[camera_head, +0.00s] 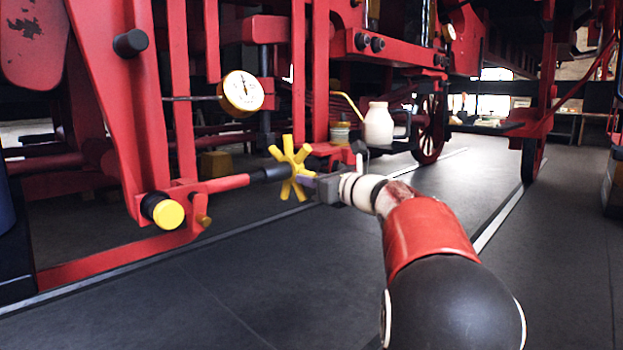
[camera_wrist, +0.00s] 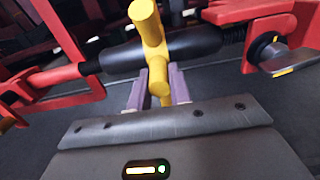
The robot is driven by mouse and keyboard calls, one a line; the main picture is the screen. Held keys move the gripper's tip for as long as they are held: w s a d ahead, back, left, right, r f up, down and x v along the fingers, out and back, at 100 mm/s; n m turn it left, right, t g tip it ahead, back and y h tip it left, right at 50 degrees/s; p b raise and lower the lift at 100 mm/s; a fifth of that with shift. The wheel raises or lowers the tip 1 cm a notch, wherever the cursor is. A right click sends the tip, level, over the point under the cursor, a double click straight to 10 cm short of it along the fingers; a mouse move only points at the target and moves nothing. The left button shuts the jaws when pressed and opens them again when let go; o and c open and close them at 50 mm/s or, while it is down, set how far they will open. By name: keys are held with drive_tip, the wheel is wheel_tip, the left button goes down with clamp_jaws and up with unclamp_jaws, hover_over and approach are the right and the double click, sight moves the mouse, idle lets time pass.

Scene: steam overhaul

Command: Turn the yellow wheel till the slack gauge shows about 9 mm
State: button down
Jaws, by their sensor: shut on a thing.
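The yellow wheel (camera_head: 290,168) has several spokes and sits on a dark sleeve of the red rod (camera_head: 222,184). In the wrist view the wheel (camera_wrist: 148,22) is seen edge-on, with one spoke pointing down toward me. My gripper (camera_head: 314,183) reaches the wheel from the right, and its purple fingers (camera_wrist: 158,88) are closed around that spoke. The slack gauge (camera_head: 241,92) is a round white dial with a yellow rim above and left of the wheel. Its needle looks roughly vertical, but the scale is too small to read.
A yellow-capped cylinder (camera_head: 165,210) sticks out at the left. A white jug (camera_head: 379,125) and a small tin (camera_head: 340,133) with a yellow spout stand behind my gripper. Red frame bars surround the wheel. The dark floor (camera_head: 290,280) in front is clear.

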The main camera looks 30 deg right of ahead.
sight(306, 197)
drive_tip(key=shift+w+f, duration=0.1)
drive_tip(key=shift+f, duration=0.2)
drive_tip(key=shift+w+a+f+b, duration=0.1)
drive_tip(key=shift+w+f+b, duration=0.1)
drive_tip(key=shift+f+b, duration=0.4)
drive_tip(key=shift+w+a+f+b, duration=0.1)
drive_tip(key=shift+w+f+b, duration=0.1)
drive_tip(key=shift+f+b, duration=0.35)
drive_tip(key=shift+f, duration=0.2)
drive_tip(key=shift+w+a+f, duration=0.15)
drive_tip(key=shift+w+f, duration=0.35)
drive_tip(key=shift+f, duration=0.1)
drive_tip(key=shift+w+f+b, duration=0.1)
drive_tip(key=shift+f+b, duration=0.1)
drive_tip(key=shift+b, duration=0.1)
drive_tip(key=c, duration=1.2)
unclamp_jaws()
drive_tip(key=shift+c, duration=0.2)
drive_tip(key=shift+r, duration=0.1)
